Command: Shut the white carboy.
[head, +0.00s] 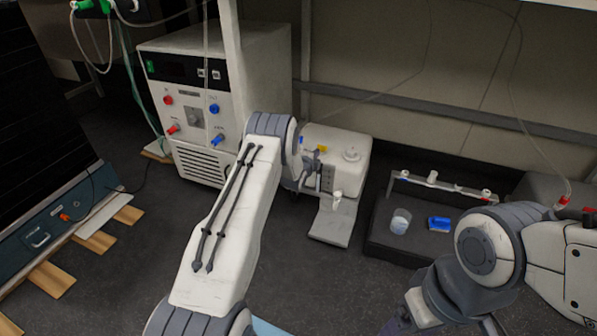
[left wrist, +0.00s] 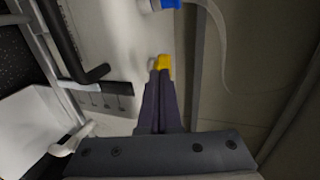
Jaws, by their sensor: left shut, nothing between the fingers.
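My left gripper (head: 316,155) is at the vessel's left side. In the left wrist view its closed dark fingers (left wrist: 162,75) end at the yellow part, with nothing between them. I cannot tell whether they touch it. My right gripper's fingertips are not visible.
A white machine with knobs (head: 190,120) stands at left. A dark tray (head: 385,246) at right holds a beaker (head: 400,221) and a blue item (head: 439,224). A blue fitting (left wrist: 165,4) is above my fingers.

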